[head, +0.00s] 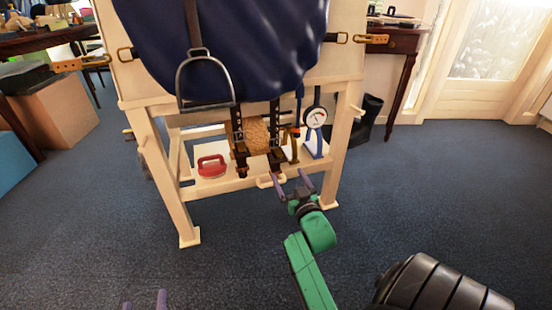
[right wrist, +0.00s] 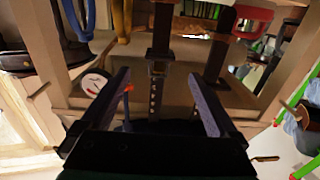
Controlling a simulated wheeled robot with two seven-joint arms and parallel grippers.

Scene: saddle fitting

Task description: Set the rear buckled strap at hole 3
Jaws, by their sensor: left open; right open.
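Two dark buckled straps hang below the blue-draped saddle in the head view, a left one (head: 240,155) and a right one (head: 275,145). Each has a metal buckle at a tan woven girth (head: 256,131). Which is the rear strap is not clear. My right gripper (head: 292,183) is open and empty, just below the right strap. In the right wrist view a strap with a row of holes (right wrist: 155,92) hangs between the open fingers, apart from both. The hole in use cannot be read. My left gripper (head: 145,301) is open at the bottom edge, far from the straps.
A dial gauge (head: 315,118) on a blue stand is right of the straps. A red-handled object (head: 211,166) sits on the stand's shelf. The cream wooden legs (head: 340,140) flank the straps. A stirrup (head: 206,82) hangs above left. The carpet in front is clear.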

